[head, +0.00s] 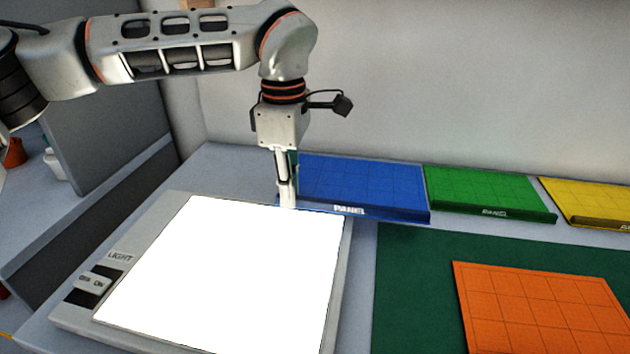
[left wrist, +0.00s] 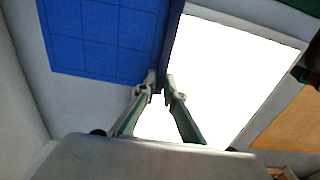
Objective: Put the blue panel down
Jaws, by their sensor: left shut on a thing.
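The blue panel (head: 365,182) lies level behind the light box, with its front lip marked PANEL facing me. My left gripper (head: 287,200) points down at the panel's left front corner and is shut on its edge. In the left wrist view the blue panel (left wrist: 105,38) reaches away from the fingertips (left wrist: 160,88), which pinch its edge. I cannot tell whether the panel's underside touches the table. My right gripper is not in view.
The lit light box (head: 62,322) is at the front left. A green panel (head: 485,188) and a yellow panel (head: 590,200) are in line to the right. An orange panel (head: 535,310) lies on a dark green mat (head: 415,290). A wall stands behind.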

